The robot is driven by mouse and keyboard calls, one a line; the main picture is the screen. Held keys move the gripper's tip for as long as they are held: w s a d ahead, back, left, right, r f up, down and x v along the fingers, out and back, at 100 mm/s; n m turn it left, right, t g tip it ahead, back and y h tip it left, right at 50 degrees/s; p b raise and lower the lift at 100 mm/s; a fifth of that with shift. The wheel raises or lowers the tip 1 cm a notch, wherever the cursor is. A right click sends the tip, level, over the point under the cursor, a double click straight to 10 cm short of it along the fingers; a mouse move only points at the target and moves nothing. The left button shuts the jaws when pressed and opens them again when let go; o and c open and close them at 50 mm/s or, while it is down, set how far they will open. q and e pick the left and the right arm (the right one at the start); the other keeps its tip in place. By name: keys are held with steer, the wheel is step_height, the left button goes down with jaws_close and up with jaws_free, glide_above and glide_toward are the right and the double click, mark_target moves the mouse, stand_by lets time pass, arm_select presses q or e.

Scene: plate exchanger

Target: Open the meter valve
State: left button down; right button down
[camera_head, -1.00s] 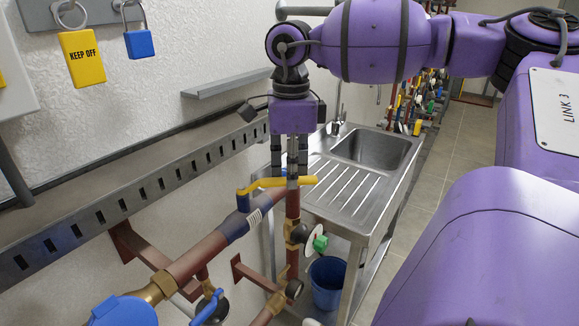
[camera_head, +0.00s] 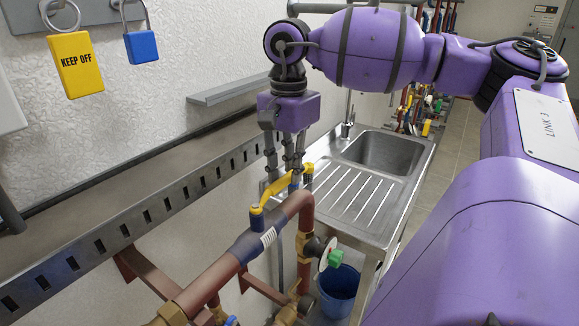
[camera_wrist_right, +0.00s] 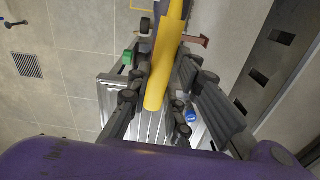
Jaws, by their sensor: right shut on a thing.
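The yellow valve lever (camera_head: 277,194) sits on a blue valve body (camera_head: 257,218) on the red pipe. It slants up to the right, roughly along the pipe. My right gripper (camera_head: 288,178) is above the pipe, shut on the lever, its fingers pointing down. The fingers hide part of the lever in the head view. My left gripper is in neither current view.
The red pipe (camera_head: 208,277) runs below the long slotted metal rail (camera_head: 130,228). A steel sink (camera_head: 382,152) stands behind, with a blue bucket (camera_head: 338,288) below. Yellow (camera_head: 76,64) and blue (camera_head: 141,46) padlocks hang at the upper left.

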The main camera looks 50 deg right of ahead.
mark_target(286, 173)
arm_select(q)
steer(key=shift+w+f, duration=0.1)
steer(key=shift+w, duration=0.05)
arm_select(e)
steer(key=shift+w+r+n, duration=0.1)
steer(key=shift+w+n, duration=0.25)
steer(key=shift+n, duration=0.05)
steer(key=c, duration=1.7)
jaws_free()
steer(key=shift+o, duration=0.6)
steer(key=shift+w, duration=0.1)
step_height(286, 173, up, 12)
